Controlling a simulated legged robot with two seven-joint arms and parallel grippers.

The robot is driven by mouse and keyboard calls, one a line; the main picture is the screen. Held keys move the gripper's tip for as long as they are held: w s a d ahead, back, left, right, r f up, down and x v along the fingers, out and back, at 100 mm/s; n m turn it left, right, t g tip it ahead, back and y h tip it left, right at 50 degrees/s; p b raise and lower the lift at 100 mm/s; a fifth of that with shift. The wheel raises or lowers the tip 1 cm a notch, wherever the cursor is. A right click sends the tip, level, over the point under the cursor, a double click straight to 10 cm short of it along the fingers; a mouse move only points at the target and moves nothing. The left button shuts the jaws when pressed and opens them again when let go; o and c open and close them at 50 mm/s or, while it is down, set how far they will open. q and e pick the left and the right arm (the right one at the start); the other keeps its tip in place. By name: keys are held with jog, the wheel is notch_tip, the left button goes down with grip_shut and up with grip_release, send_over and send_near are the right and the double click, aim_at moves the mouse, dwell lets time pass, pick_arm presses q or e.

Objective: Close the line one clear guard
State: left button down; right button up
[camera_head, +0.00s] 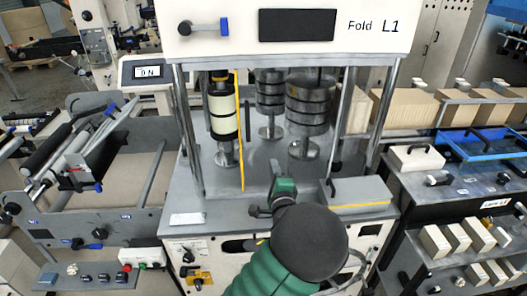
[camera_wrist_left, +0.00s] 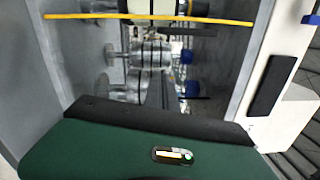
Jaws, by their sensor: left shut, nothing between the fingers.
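The Fold L1 machine (camera_head: 290,30) stands ahead of me, with its front bay showing rollers and stacked metal discs. A yellow upright strip (camera_head: 240,130) stands at the left of this bay; it looks like the edge of the clear guard. The clear panel itself is hard to make out. A yellow strip also crosses the top of the left wrist view (camera_wrist_left: 150,18). My left gripper (camera_head: 277,188) is shut and empty, low in front of the bay, right of and below most of the strip. In the wrist view its green body fills the bottom. My right gripper is out of view.
A grey block with a yellow stripe (camera_head: 362,193) and a dark handle sits at the bay's front right. A roller stand (camera_head: 100,170) is at left. Shelves with cartons (camera_head: 455,237) and a blue tray (camera_head: 480,146) stand at right.

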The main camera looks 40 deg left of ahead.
pick_arm(q)
jog(key=w+a+r+p, duration=0.1)
jog(key=w+a+p, duration=0.2)
jog(key=a, duration=0.8)
jog(key=shift+w+p, duration=0.2)
jog(key=shift+p, duration=0.25)
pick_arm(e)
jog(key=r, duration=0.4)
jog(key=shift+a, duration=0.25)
pick_arm(q)
jog(key=shift+w+a, duration=0.1)
jog(key=shift+w, duration=0.05)
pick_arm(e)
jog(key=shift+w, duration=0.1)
pick_arm(q)
jog(key=s+a+b, duration=0.3)
jog(key=s+a, duration=0.7)
jog(key=s, duration=0.2)
jog(key=shift+a+b, duration=0.2)
jog(key=shift+b, duration=0.2)
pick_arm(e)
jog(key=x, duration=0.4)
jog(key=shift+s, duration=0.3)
pick_arm(q)
jog(key=shift+s+a, duration=0.1)
jog(key=shift+s, duration=0.05)
